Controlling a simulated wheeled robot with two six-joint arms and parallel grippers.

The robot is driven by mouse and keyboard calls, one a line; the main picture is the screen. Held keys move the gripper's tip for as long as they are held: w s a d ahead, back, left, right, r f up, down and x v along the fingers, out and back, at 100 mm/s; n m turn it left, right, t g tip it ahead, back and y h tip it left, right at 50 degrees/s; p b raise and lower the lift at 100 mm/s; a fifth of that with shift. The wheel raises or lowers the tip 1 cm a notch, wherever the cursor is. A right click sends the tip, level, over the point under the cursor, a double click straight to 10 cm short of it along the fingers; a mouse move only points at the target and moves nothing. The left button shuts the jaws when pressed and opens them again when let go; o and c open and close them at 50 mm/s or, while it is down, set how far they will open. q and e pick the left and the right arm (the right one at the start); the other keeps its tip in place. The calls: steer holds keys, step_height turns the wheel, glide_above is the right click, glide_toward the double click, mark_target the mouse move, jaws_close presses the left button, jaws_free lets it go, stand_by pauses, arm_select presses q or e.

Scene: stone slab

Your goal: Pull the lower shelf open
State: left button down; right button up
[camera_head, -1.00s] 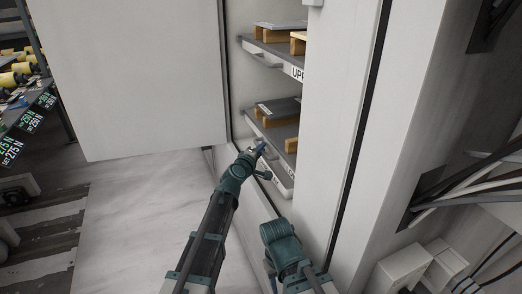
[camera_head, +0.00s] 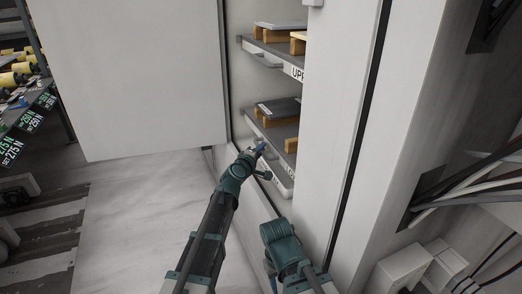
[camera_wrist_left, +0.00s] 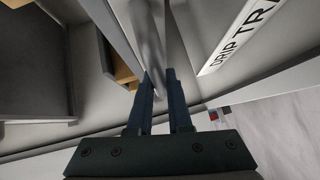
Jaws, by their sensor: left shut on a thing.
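The lower shelf (camera_head: 284,133) is a grey tray with a pale front, inside the white cabinet opening. It carries a grey plate on wooden blocks. My left gripper (camera_head: 258,150) is at its front edge. In the left wrist view the two dark fingers (camera_wrist_left: 160,82) are shut on a smooth grey bar, the shelf's handle (camera_wrist_left: 151,48), which runs up between them. The gripper and the wrist hide part of the shelf front in the head view. My right gripper is not in view; only part of that arm shows.
The upper shelf (camera_head: 267,47) sits above with a similar load. A large white door panel (camera_head: 140,75) stands open at left. A white cabinet wall (camera_head: 336,110) is close at right. A "DRIP TR" label (camera_wrist_left: 240,38) shows in the wrist view. Pale floor (camera_head: 135,220) is clear at lower left.

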arm_select(q)
steer(key=s+a, duration=0.5)
steer(key=a, duration=0.8)
steer(key=s+a, duration=0.6)
steer(key=a, duration=0.8)
steer(key=shift+s, duration=0.15)
steer(key=c, duration=0.8)
jaws_free()
steer(key=shift+c, duration=0.2)
steer(key=p+v, duration=0.2)
steer(key=v, duration=1.1)
steer(key=shift+s+a, duration=0.15)
steer(key=shift+s, duration=0.2)
